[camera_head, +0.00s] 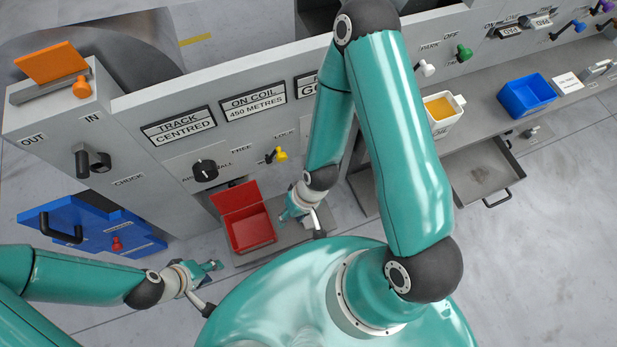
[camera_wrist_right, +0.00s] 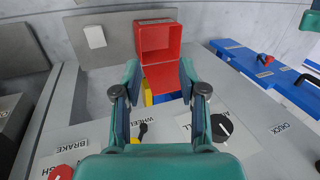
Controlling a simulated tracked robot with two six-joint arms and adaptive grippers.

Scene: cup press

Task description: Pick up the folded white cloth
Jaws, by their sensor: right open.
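A small white rectangle, which looks like the folded white cloth (camera_wrist_right: 95,36), lies on the grey shelf (camera_wrist_right: 118,42) beside the red box in the right wrist view. I cannot make it out in the head view, where my right arm covers part of that shelf. My right gripper (camera_head: 287,215) is over the shelf just right of the red box.
The red box (camera_head: 250,229) stands with its lid up. A grey panel with a black knob (camera_head: 205,171) and yellow lever (camera_head: 280,154) rises behind it. An open drawer (camera_head: 482,171), white tub (camera_head: 443,126) and blue bin (camera_head: 526,96) are at right.

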